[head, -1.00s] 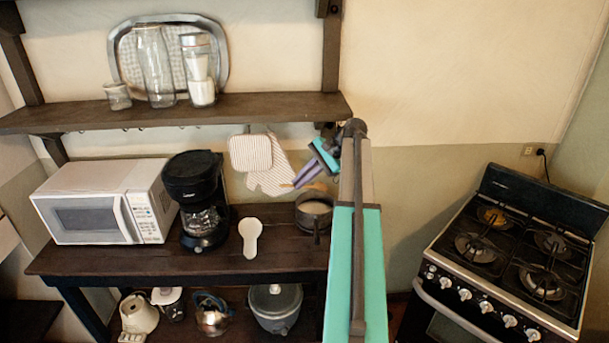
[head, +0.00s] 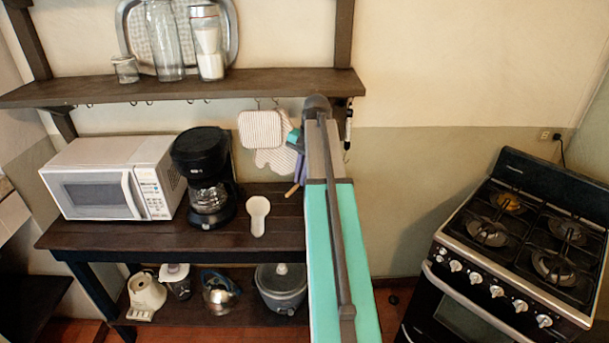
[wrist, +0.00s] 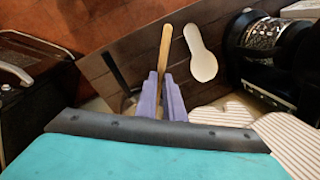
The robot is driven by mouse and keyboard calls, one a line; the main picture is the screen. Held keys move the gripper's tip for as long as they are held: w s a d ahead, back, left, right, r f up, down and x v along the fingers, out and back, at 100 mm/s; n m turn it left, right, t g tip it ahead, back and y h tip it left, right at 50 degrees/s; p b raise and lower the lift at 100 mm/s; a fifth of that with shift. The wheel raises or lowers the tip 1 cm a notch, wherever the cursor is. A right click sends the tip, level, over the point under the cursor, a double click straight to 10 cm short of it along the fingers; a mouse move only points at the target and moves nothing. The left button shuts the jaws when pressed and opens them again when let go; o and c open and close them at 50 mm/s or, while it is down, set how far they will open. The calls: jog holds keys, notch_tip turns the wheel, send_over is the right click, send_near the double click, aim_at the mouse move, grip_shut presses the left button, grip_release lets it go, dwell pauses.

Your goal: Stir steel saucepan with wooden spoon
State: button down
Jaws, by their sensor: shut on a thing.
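My gripper (wrist: 162,82) has purple fingers, shut on the wooden spoon (wrist: 166,42). A narrow length of the spoon sticks out past the fingers; its other end is hidden. In the head view the gripper (head: 299,168) shows just left of my arm, with a bit of spoon (head: 292,190) below it, above the dark table. The steel saucepan (wrist: 129,103) shows only in part in the wrist view, just left of the fingers, with its black handle (wrist: 114,71) pointing away. I cannot tell whether the spoon reaches into it. My arm hides the pan in the head view.
A white spoon rest (head: 258,215) lies on the table (head: 170,236), right of a coffee maker (head: 206,180) and a microwave (head: 110,180). Striped mitts (head: 262,130) hang under the wall shelf (head: 180,88), close to the gripper. A stove (head: 510,240) stands at the right.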

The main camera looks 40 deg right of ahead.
jog(key=shift+a+f, duration=0.25)
jog(key=shift+h, duration=0.3)
